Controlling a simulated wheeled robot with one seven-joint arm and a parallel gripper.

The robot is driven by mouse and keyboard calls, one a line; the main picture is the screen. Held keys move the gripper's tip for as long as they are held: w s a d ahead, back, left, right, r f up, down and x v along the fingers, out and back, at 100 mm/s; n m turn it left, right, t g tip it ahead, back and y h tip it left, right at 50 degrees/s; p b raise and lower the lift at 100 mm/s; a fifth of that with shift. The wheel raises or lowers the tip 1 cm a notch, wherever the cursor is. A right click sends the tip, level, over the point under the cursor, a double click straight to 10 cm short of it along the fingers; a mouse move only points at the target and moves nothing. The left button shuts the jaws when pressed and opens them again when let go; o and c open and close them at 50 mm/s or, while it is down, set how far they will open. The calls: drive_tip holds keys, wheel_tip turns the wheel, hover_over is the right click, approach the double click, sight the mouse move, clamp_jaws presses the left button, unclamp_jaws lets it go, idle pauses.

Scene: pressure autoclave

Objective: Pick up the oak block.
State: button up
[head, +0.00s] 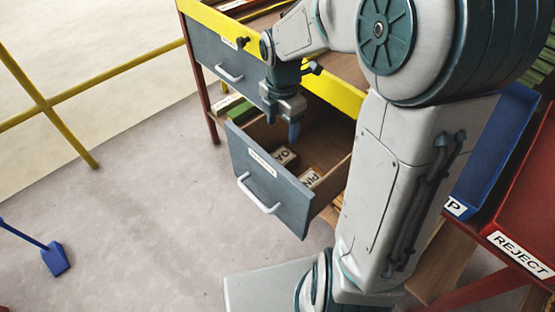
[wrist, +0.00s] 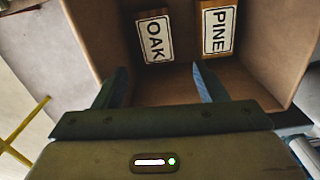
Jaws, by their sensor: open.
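The oak block (wrist: 154,37) lies on the floor of an open drawer, its white label reading OAK. A similar block labelled PINE (wrist: 217,30) lies beside it on the right, with a gap between them. In the head view the oak block (head: 284,155) and the pine block (head: 310,178) are partly hidden by the drawer front. My gripper (wrist: 160,88) is open and empty, its two fingers pointing into the drawer. In the head view my gripper (head: 293,130) hangs over the drawer (head: 262,183). Both blocks appear beyond the fingertips, and nothing is between the fingers.
The drawer walls stand close around my fingers. Another grey drawer (head: 215,62) sits shut at the upper left. A blue tray (head: 495,150) and a red tray labelled REJECT (head: 530,225) stand at the right. A yellow rail (head: 110,77) is at the left.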

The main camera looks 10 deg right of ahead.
sight(280, 158)
drive_tip(key=shift+n, duration=0.5)
drive_tip(key=f+b, duration=0.1)
drive_tip(key=f, duration=0.5)
drive_tip(key=f+b, duration=0.1)
drive_tip(key=f, duration=0.2)
drive_tip(key=shift+w+f+b, duration=0.25)
drive_tip(key=shift+f+b, duration=0.05)
drive_tip(key=shift+b, duration=0.05)
wheel_tip(280, 158, down, 5)
drive_tip(key=shift+w+a+f+b, duration=0.1)
drive_tip(key=shift+w+a+b, duration=0.05)
drive_tip(key=shift+b, duration=0.9)
drive_tip(key=c, duration=0.9)
